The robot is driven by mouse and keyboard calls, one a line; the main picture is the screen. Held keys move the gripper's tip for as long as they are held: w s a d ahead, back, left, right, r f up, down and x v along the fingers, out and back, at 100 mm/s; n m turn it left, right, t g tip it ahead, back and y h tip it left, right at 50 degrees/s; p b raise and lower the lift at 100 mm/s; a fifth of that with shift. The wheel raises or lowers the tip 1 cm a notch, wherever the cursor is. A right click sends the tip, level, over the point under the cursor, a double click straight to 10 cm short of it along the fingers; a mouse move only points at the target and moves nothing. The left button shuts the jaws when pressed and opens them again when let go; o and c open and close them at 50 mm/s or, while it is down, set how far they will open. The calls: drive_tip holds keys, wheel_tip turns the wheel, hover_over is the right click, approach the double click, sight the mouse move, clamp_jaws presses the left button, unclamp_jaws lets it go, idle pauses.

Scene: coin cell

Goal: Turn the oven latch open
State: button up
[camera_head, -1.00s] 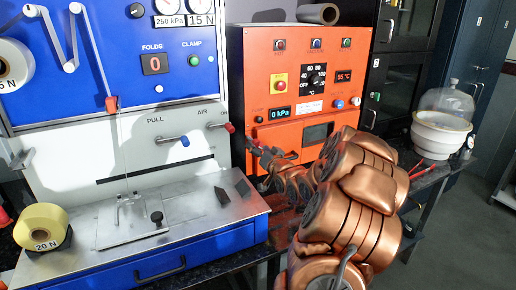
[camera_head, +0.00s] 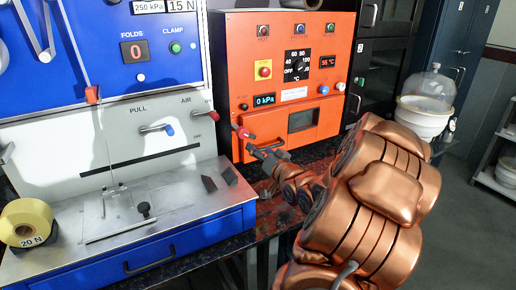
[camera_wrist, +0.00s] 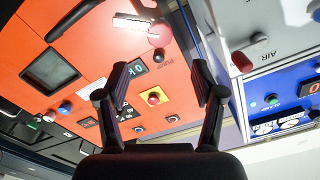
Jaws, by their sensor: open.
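The oven is the orange cabinet (camera_head: 285,60) with a small dark window (camera_head: 303,120) in its door. A red-ended knob (camera_head: 243,132), which looks like the latch, sits left of the door; in the wrist view a round red knob (camera_wrist: 160,35) shows on the oven front near the PUMP label. My gripper (camera_head: 268,151) is just right of and below the knob in the head view. In the wrist view my gripper (camera_wrist: 160,68) has its fingers wide apart with nothing between them. The red knob lies beyond the fingertips; contact cannot be told. The latch's lever is hard to make out.
The blue-and-white test machine (camera_head: 70,122) stands left, its red AIR handle (camera_head: 204,113) jutting out near the oven. An emergency button (camera_wrist: 153,97) and other oven controls face my gripper. A glass-domed white vessel (camera_head: 425,115) stands at right.

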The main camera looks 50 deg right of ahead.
sight(251, 126)
drive_tip(key=shift+c, duration=0.7)
drive_tip(key=shift+w+d+f+b, duration=0.1)
drive_tip(key=shift+d+f+b, duration=0.25)
drive_tip(key=shift+b, duration=0.15)
drive_tip(key=shift+c, duration=0.9)
drive_tip(key=d+m+h+b, duration=0.1)
drive_tip(key=b, duration=0.1)
drive_tip(key=w+d+f+m+h+b, duration=0.1)
drive_tip(key=d+b, duration=0.1)
drive_tip(key=d+m+h+b, duration=0.1)
drive_tip(key=m+h+b, duration=0.1)
drive_tip(key=shift+w+d+f+t, duration=0.25)
drive_tip(key=shift+w+d+t, duration=0.05)
drive_tip(key=shift+w+d, duration=0.05)
drive_tip(key=c, duration=0.7)
drive_tip(key=shift+w+d+r+m+h+b, duration=0.15)
drive_tip(key=shift+d+r+m+h+b, duration=0.25)
drive_tip(key=shift+d+h+b, duration=0.1)
clamp_jaws()
drive_tip(key=x, duration=0.7)
drive_tip(key=p+x, duration=0.1)
drive_tip(key=x, duration=0.2)
drive_tip(key=shift+d+r, duration=0.1)
drive_tip(key=shift+r, duration=0.3)
drive_tip(key=shift+w+a+f, duration=0.2)
drive_tip(key=shift+a+f, duration=0.4)
drive_tip(key=shift+f, duration=0.2)
drive_tip(key=shift+w+a+f, duration=0.2)
drive_tip(key=shift+a+f, duration=0.4)
drive_tip(key=shift+f, duration=0.2)
